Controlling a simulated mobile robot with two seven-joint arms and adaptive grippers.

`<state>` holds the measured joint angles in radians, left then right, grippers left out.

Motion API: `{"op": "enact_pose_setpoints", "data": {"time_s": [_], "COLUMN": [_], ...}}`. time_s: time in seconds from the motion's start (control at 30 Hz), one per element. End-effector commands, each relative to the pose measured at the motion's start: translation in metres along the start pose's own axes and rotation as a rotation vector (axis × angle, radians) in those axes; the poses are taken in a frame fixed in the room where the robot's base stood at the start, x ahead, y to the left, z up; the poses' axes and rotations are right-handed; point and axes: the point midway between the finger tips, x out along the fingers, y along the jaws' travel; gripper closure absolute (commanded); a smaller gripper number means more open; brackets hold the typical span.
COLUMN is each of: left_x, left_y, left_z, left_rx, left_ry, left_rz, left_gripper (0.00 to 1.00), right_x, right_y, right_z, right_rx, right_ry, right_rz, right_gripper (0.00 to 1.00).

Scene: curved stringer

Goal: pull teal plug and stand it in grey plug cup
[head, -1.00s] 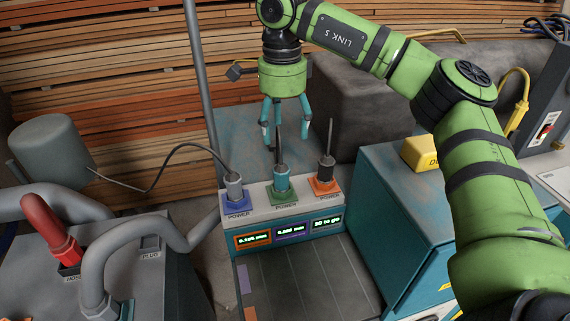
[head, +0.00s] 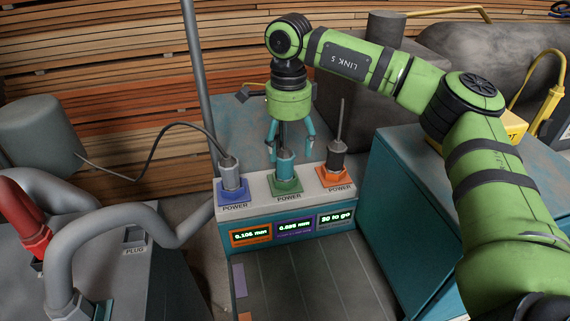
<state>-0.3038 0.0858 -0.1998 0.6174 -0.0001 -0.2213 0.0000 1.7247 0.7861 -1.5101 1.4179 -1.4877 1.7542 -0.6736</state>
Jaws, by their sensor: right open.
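The teal plug (head: 286,172) stands upright in the green socket of the power box, between two other plugs. My right gripper (head: 290,154) is open, pointing down above the teal plug. Its teal fingers are spread around the plug's dark upper stem, and no grip shows. I cannot tell whether any finger touches the plug. A grey recess (head: 134,237) labelled PLUG sits on the grey unit at the left; it looks empty, and may be the plug cup. My left gripper is not in view.
A grey plug (head: 231,176) with a black cable stands in the blue socket, and a black plug (head: 337,160) in the orange one. Both are close beside the teal plug. A thick grey hose (head: 115,228) arches near the recess. A teal cabinet (head: 415,195) stands at right.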

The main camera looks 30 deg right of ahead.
Motion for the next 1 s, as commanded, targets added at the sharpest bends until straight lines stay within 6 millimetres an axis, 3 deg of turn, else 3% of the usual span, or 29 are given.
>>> {"op": "enact_pose_setpoints", "data": {"time_s": [0.07,0.2,0.47,0.5,0.63,0.67,1.0], "left_x": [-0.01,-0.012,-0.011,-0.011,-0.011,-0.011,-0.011], "left_y": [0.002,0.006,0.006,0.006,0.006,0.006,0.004], "left_z": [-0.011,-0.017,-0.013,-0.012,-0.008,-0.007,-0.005], "left_rx": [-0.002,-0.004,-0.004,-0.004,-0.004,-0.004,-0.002], "left_ry": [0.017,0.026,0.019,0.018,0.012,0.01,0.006], "left_rz": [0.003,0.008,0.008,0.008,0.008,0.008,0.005], "left_gripper": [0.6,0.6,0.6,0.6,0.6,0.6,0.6], "right_x": [0.01,0.029,0.034,0.034,0.034,0.034,0.033], "right_y": [-0.002,-0.002,-0.002,-0.002,-0.002,-0.002,-0.002], "right_z": [0.001,0.002,0.002,0.002,0.002,0.002,0.001], "right_rx": [-0.001,-0.001,-0.001,-0.001,-0.001,-0.001,0.0], "right_ry": [0.002,0.002,0.0,0.0,0.001,0.001,0.002], "right_rz": [0.004,0.002,0.0,0.0,0.0,0.0,0.0], "right_gripper": [0.3,0.3,0.3,0.34,0.86,0.94,0.95]}}
